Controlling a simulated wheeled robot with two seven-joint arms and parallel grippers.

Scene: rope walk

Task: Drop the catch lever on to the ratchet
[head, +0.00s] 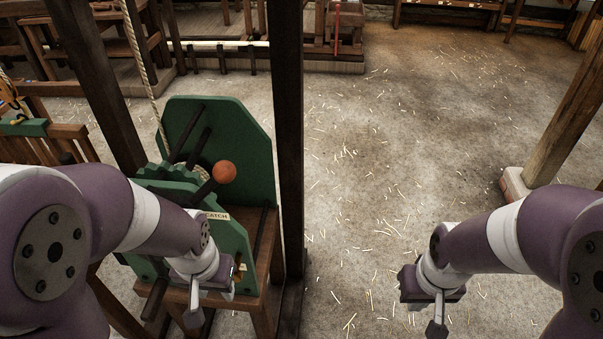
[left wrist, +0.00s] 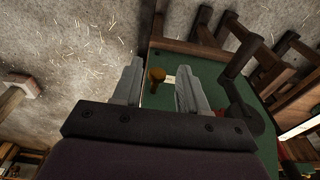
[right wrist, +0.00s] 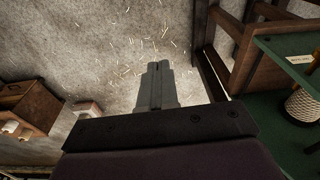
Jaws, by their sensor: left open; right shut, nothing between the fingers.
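The green winch frame (head: 262,165) stands on a wooden stand, with a pale CATCH label (head: 217,216) on its near cheek. My left gripper (head: 212,300) is open at the near cheek, below the label. In the left wrist view an orange-brown knob (left wrist: 157,75) shows between its spread fingers, beside the label (left wrist: 170,79); contact cannot be told. The ratchet is not clearly visible behind my left arm. My right gripper (head: 437,326) is shut and empty, over floor right of the winch.
A dark upright post (head: 288,120) stands close right of the winch. A pale rope (head: 142,60) runs up from it; its rope-wound drum (right wrist: 303,105) shows in the right wrist view. Another post (head: 570,110) stands at right. The straw-strewn floor (head: 400,150) between is clear.

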